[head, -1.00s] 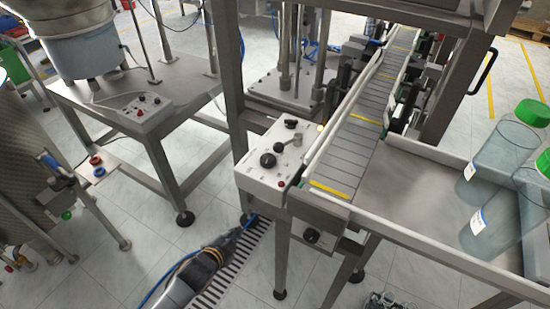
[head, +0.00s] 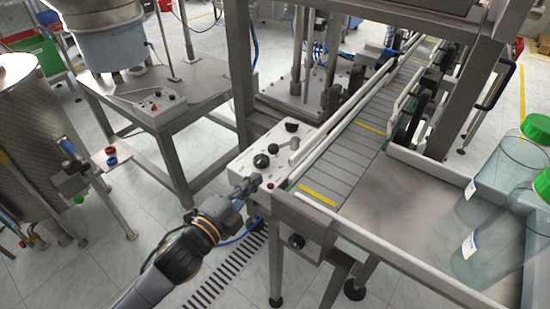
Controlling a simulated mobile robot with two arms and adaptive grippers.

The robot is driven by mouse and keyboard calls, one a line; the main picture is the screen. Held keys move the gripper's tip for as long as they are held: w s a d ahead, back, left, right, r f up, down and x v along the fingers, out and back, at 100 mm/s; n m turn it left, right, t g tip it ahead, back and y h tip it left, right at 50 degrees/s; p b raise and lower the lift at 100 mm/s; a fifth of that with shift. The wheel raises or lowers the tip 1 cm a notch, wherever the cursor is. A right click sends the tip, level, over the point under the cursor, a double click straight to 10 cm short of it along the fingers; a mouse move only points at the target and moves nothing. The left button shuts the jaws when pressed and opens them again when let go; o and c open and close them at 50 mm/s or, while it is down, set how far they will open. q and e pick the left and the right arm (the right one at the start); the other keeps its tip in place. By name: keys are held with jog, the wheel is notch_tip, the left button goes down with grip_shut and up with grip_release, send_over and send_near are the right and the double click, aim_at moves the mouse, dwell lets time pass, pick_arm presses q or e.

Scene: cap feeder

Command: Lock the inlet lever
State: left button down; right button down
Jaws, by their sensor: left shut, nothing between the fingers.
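A white control panel (head: 246,164) at the infeed end of the conveyor carries black knobs (head: 261,161), a red button (head: 270,185) and a small grey lever-like handle (head: 293,144) by the conveyor rail. I cannot tell for sure that this handle is the inlet lever, nor whether it is locked. My left gripper (head: 247,186) is shut and empty. It is at the panel's front left edge, close to the red button; I cannot tell whether it touches the panel. My right gripper is out of view.
The conveyor (head: 345,160) runs away to the upper right. A steel tray (head: 400,190) with large clear bottles with green caps (head: 536,127) is at the right. A steel post (head: 238,75) stands behind the panel. A side table (head: 205,85) is at the left.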

aim_at(271, 168)
pick_arm(q)
jog(key=p+x, duration=0.1)
jog(key=x, duration=0.8)
jog(key=shift+p, duration=0.35)
jog(key=shift+w+d, duration=0.35)
jog(key=shift+w, duration=0.1)
jog(key=shift+w+a+p, duration=0.35)
jog(key=shift+a+p, duration=0.05)
jog(key=shift+a, duration=0.15)
jog(key=shift+s+a, duration=0.1)
